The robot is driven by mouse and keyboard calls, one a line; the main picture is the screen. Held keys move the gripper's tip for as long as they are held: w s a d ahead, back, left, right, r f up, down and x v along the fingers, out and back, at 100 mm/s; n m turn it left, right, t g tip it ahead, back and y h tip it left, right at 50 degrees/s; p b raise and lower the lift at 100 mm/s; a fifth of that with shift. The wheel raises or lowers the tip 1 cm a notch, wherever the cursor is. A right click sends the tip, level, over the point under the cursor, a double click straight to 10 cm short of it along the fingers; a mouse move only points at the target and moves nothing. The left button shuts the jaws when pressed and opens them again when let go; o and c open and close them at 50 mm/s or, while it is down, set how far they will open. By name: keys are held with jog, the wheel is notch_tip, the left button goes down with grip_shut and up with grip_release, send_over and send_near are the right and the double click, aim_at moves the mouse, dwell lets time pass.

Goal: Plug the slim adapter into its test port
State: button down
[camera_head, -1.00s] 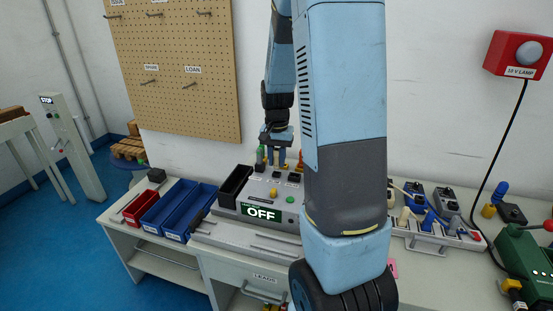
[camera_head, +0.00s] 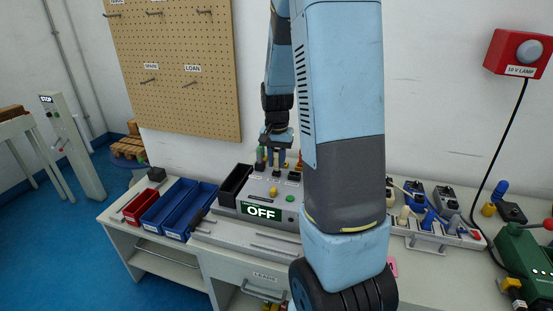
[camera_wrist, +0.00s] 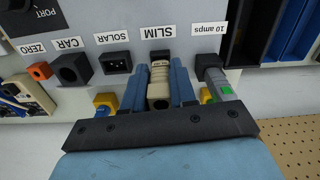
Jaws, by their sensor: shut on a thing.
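The slim adapter (camera_wrist: 159,84) is a cream plug held between the two blue fingers of my gripper (camera_wrist: 158,72). In the wrist view its far end is at the port labelled SLIM (camera_wrist: 161,32) on the grey test panel. The port's opening is hidden behind the adapter, so I cannot tell how deep it sits. In the head view my gripper (camera_head: 277,155) is low over the back of the grey test box (camera_head: 270,192), fingers pointing down. The box's display (camera_head: 261,212) reads OFF.
Beside the SLIM port are the SOLAR socket (camera_wrist: 117,62), the black CAR socket (camera_wrist: 71,70) and a grey plug (camera_wrist: 215,80) at the 10 amps label. Blue bins (camera_head: 190,212) stand left of the box. A power strip with plugs (camera_head: 435,235) lies right.

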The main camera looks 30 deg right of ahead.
aim_at(277, 155)
jog(key=shift+f, duration=0.55)
jog(key=c, duration=0.8)
grip_release()
notch_tip(277, 155, up, 14)
jog(key=shift+f, duration=0.15)
